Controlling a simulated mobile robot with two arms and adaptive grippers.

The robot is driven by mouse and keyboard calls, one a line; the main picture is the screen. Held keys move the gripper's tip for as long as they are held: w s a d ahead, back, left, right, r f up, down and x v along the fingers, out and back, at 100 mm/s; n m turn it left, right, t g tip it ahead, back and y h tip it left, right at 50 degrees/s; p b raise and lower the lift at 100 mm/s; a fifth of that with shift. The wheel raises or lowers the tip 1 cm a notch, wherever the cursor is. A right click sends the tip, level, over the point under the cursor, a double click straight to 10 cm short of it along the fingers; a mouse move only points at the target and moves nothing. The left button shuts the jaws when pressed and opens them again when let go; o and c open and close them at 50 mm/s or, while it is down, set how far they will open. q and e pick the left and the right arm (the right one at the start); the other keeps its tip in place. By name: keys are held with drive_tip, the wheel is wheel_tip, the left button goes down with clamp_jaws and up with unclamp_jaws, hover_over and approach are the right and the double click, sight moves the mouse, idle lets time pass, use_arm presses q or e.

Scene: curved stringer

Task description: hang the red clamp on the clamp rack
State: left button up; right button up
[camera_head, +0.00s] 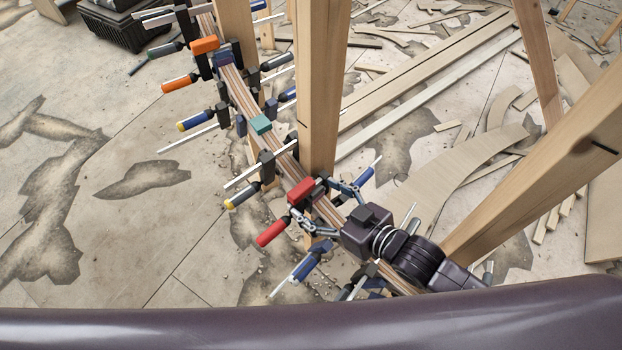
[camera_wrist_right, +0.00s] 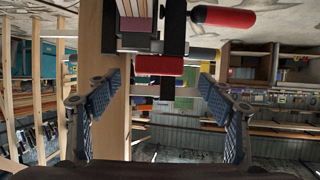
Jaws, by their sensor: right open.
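The red clamp has a red block (camera_head: 301,191) and a red handle (camera_head: 271,232) and sits on the curved laminated stringer (camera_head: 283,158), close to a wooden post. In the right wrist view its red block (camera_wrist_right: 158,66) and red handle (camera_wrist_right: 222,17) show at top centre and upper right. My right gripper (camera_head: 312,203) is open, its two fingers spread either side of the red clamp. In the wrist view the fingers (camera_wrist_right: 158,88) stand apart with the red block between and beyond them, with no clear contact. My left gripper is not in view. I cannot pick out the clamp rack with certainty.
Several other clamps line the stringer, including an orange one (camera_head: 205,45), a teal one (camera_head: 260,124) and a blue-handled one (camera_head: 304,267). Wooden posts (camera_head: 318,90) and a slanted beam (camera_head: 540,170) stand close by. Offcuts (camera_head: 460,170) litter the floor at right; the left floor is mostly clear.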

sight(306, 191)
drive_tip(key=shift+w+a+f, duration=0.1)
drive_tip(key=shift+w+a, duration=0.25)
drive_tip(key=shift+a, duration=0.05)
drive_tip(key=shift+w+a+f, duration=0.1)
drive_tip(key=shift+w+a, duration=0.15)
drive_tip(key=x, duration=0.2)
drive_tip(key=shift+w+a+f, duration=0.1)
drive_tip(key=shift+w+a, duration=0.05)
drive_tip(key=shift+w, duration=0.25)
drive_tip(key=shift+x, duration=0.75)
drive_tip(key=shift+f, duration=0.15)
drive_tip(key=shift+c, duration=0.4)
drive_tip(key=c, duration=0.8)
clamp_jaws()
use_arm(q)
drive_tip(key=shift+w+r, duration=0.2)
use_arm(e)
drive_tip(key=shift+r, duration=0.2)
